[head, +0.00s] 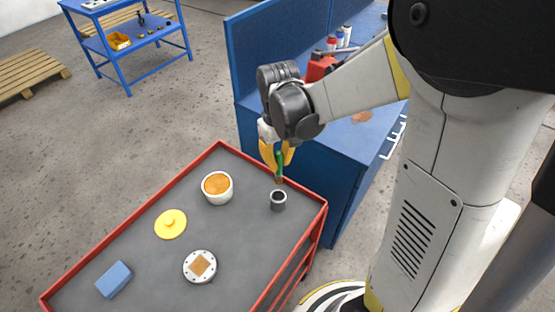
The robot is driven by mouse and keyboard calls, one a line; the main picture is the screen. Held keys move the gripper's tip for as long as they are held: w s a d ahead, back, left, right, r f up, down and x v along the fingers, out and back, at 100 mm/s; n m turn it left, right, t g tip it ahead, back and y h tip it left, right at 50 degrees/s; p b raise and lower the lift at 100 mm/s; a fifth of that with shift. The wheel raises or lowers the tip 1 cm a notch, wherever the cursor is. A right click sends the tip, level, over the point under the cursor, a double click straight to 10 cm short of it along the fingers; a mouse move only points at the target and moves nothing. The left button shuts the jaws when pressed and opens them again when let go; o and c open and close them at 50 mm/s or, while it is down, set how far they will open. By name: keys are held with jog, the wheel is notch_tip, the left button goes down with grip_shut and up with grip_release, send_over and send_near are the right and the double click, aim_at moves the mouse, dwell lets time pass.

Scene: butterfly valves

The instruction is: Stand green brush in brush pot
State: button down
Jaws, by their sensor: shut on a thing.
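My gripper (277,155) has yellow fingers and is shut on the green brush (279,164). The brush hangs upright with its tip pointing down. The brush pot (278,204), a small dark grey cup with a dark opening, stands near the right corner of the red-edged cart top (120,246). In the head view the brush's lower end is just above the pot's opening and looks apart from it. The exact gap in depth cannot be told from this one view.
A blue workbench (345,150) with a tall back panel stands behind the cart.

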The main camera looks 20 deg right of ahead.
jog(key=shift+a+f+b, duration=0.1)
jog(key=shift+f+b, duration=0.3)
jog(key=shift+f, duration=0.25)
notch_tip(320, 180, down, 10)
jog(key=b, duration=0.7)
jog(key=shift+r+b, duration=0.15)
jog(key=shift+b, duration=0.25)
jog(key=c, duration=1.4)
grip_release()
jog(key=shift+o, duration=0.2)
jog(key=shift+r, duration=0.1)
notch_tip(320, 180, up, 12)
jog(key=shift+f, duration=0.1)
jog(key=shift+s, duration=0.1)
